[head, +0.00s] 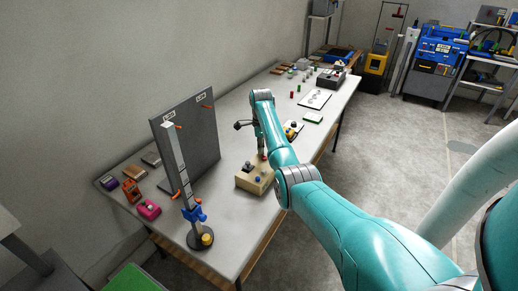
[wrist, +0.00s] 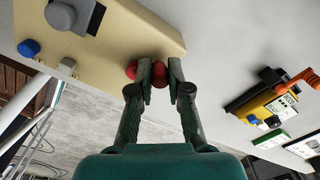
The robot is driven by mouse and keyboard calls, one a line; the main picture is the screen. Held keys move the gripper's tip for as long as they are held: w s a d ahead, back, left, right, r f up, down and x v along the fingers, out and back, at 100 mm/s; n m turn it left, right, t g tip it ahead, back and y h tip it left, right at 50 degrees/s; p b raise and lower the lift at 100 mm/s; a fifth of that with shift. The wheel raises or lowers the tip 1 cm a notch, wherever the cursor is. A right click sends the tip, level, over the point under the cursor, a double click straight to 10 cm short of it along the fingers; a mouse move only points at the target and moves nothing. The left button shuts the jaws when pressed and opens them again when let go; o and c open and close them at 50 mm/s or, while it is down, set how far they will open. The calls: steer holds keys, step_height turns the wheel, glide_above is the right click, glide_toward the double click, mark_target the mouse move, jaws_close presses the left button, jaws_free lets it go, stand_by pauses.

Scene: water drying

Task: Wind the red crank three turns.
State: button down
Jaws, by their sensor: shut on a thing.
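A beige box (head: 247,182) with knobs stands on the table; it also shows at the upper left of the wrist view (wrist: 120,28). The red crank (wrist: 159,76) shows as a rounded red part between my fingers, with more red (wrist: 131,70) just left of the left finger. My gripper (wrist: 160,66) points at the box's edge and is shut on the red crank, one finger on each side. The fingers hide much of the crank, so its arm and angle cannot be made out. In the head view my gripper (head: 262,151) is over the box's far end, small and partly hidden by my arm.
The box also carries a blue knob (wrist: 28,47) and a grey knob (wrist: 61,15). A yellow and black device (wrist: 268,106) with an orange lever lies to the right. A grey upright panel (head: 190,130) and a post on a round base (head: 200,240) stand nearer.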

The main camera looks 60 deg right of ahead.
steer(key=m, duration=0.2)
steer(key=d+m, duration=0.1)
steer(key=shift+s+m, duration=0.3)
steer(key=shift+m, duration=0.1)
steer(key=m, duration=0.2)
steer(key=s+m, duration=0.1)
steer(key=shift+d+m, duration=0.25)
steer(key=shift+m, duration=0.05)
steer(key=m, duration=0.3)
steer(key=shift+s+d+m, duration=0.2)
steer(key=shift+s+m, duration=0.1)
steer(key=shift+s, duration=0.1)
steer(key=shift+s+m, duration=0.3)
steer(key=shift+m, duration=0.75)
steer(key=shift+s+m, duration=0.3)
steer(key=shift+m, duration=0.75)
steer(key=c, duration=1.1)
jaws_free()
